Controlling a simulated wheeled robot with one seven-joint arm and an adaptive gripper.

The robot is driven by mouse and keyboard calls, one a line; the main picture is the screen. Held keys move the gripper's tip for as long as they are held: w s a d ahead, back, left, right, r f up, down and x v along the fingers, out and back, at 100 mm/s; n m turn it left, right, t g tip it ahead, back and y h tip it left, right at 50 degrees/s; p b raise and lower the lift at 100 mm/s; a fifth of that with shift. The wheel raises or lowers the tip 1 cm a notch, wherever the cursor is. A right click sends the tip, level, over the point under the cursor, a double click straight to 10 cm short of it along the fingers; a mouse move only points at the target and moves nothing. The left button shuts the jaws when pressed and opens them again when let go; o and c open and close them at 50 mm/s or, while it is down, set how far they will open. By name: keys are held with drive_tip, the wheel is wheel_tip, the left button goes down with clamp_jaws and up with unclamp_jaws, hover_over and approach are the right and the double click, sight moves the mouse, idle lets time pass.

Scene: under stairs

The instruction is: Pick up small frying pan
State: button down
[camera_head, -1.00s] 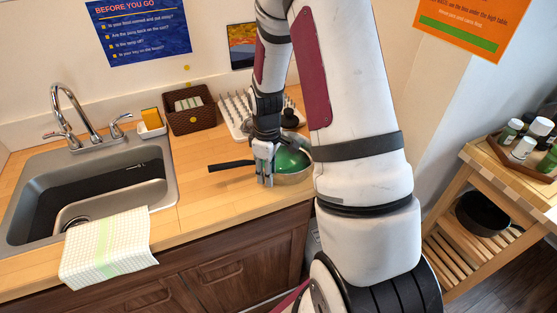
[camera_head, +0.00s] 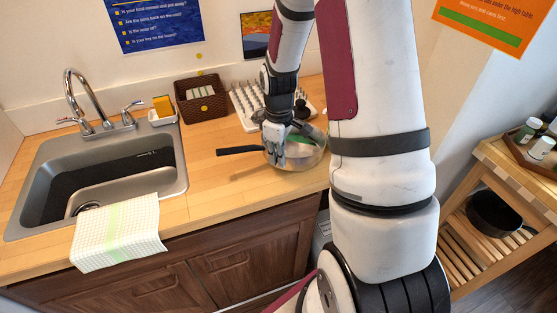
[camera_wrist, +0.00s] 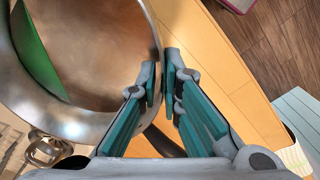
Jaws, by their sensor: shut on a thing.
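The small frying pan has a shiny metal bowl (camera_head: 305,157) and a black handle (camera_head: 238,150) that points left, over the counter right of the sink. My gripper (camera_head: 274,156) is at the handle side of the bowl. In the wrist view the pan (camera_wrist: 105,45) fills the upper left, and my gripper (camera_wrist: 161,78) is shut on its rim. The dark handle shows partly beneath the fingers. A green thing (camera_wrist: 38,50) shows inside the bowl. I cannot tell clearly whether the pan is clear of the counter.
A spiked drying rack (camera_head: 246,102) and a brown basket (camera_head: 201,101) stand behind the pan. The sink (camera_head: 60,190) is at left, with a checked cloth (camera_head: 118,232) over its front edge. A wooden cart (camera_head: 470,245) stands at right. Counter left of the handle is clear.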

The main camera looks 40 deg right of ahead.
drive_tip(key=shift+r, duration=0.5)
drive_tip(key=s+d+r, duration=0.1)
drive_tip(key=s, duration=1.5)
drive_tip(key=shift+d+r, duration=0.3)
drive_tip(key=shift+d, duration=0.1)
